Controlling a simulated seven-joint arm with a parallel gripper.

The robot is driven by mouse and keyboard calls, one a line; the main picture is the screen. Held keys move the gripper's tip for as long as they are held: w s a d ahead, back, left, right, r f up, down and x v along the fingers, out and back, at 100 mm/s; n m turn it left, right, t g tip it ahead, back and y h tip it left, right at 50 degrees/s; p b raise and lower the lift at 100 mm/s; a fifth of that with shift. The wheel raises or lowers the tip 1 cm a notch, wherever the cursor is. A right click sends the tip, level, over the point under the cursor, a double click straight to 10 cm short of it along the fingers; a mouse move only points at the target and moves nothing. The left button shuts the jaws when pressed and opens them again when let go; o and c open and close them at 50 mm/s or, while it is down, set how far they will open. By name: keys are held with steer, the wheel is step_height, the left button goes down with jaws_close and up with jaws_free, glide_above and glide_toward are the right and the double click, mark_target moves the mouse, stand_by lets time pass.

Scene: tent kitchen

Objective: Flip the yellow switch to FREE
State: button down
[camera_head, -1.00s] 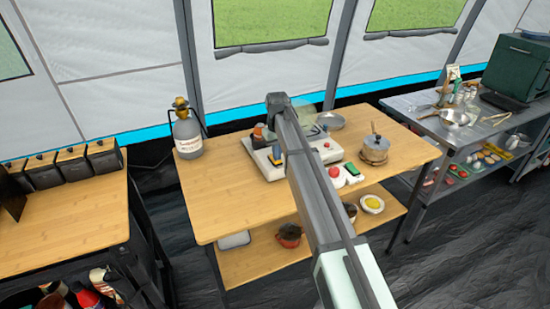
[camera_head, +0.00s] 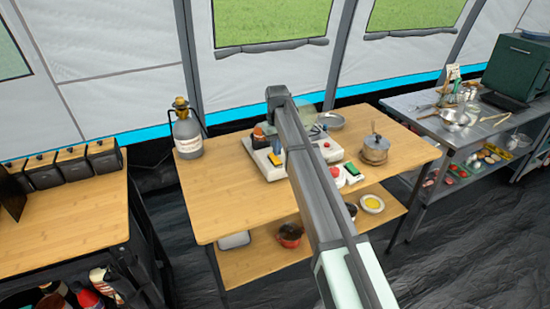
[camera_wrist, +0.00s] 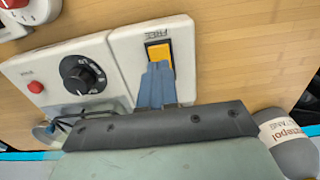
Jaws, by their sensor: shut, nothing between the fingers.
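The yellow switch (camera_wrist: 160,52) sits in a dark frame on a white panel (camera_wrist: 124,38). The label FREE is printed just above it in the wrist view and looks upside down. In the head view the yellow switch (camera_head: 277,158) shows on the white unit on the wooden table. My gripper (camera_wrist: 158,68) has its blue fingers shut together, with nothing between them. The fingertips overlap the switch's lower edge in the wrist view. I cannot tell whether they touch it. The switch's tilt is unclear. In the head view my arm hides part of the unit.
Beside the switch are a black dial (camera_wrist: 83,73) and a red button (camera_wrist: 36,87). A grey gas bottle (camera_head: 187,135) stands at the table's left back. A pot (camera_head: 375,150) stands to the right. The table's front left is clear.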

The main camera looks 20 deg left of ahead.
mark_target(277, 161)
step_height(277, 161, up, 4)
steer(key=shift+r, duration=0.15)
stand_by(0.5)
